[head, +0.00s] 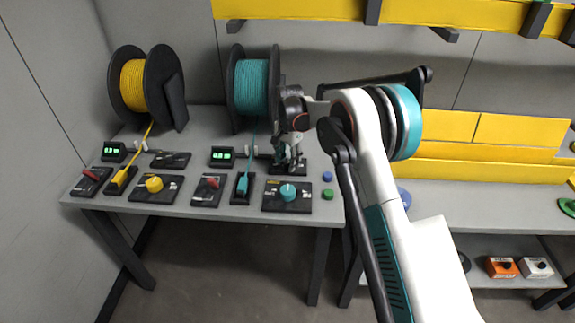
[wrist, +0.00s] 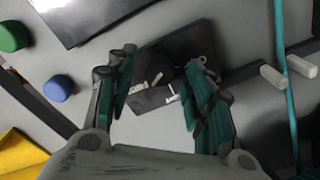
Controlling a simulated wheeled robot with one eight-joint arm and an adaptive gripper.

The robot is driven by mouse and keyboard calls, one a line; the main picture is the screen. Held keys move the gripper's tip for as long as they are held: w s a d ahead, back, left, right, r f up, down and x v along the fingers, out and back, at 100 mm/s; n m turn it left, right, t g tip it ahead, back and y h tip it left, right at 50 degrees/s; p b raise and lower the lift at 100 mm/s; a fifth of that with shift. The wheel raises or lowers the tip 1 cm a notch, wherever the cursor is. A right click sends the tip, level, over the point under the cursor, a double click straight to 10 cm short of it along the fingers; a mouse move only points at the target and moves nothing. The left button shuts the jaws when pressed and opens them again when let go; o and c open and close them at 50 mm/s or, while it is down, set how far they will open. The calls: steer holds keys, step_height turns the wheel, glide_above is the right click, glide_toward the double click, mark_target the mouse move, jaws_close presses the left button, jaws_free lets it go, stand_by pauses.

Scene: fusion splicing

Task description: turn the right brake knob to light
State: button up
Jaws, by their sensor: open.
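My gripper (head: 290,163) is open, pointing down at the back of the right-hand station on the grey table. In the wrist view its two teal-padded fingers (wrist: 161,62) stand either side of a black panel (wrist: 150,98) with white marks. A dark, knob-like shape (wrist: 182,68) on this panel lies between the fingers, partly hidden; I cannot tell whether they touch it. Its setting cannot be read. In front of my gripper, a teal knob (head: 289,192) stands on another black panel (head: 270,207), whose lettering is too small to read.
A teal cable spool (head: 252,87) stands behind my gripper, its cable running forward past it. A green-lit display (head: 222,157) and a red lever (head: 212,183) are to the left. Blue (head: 327,177) and green (head: 327,194) buttons are to the right.

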steer(key=shift+f, duration=0.65)
steer(key=c, duration=1.1)
steer(key=shift+o, duration=0.2)
steer(key=shift+n, duration=0.3)
steer(key=n+p, duration=0.1)
steer(key=n, duration=0.4)
steer(key=shift+d, duration=0.1)
steer(key=n+p, duration=0.1)
steer(key=n, duration=0.5)
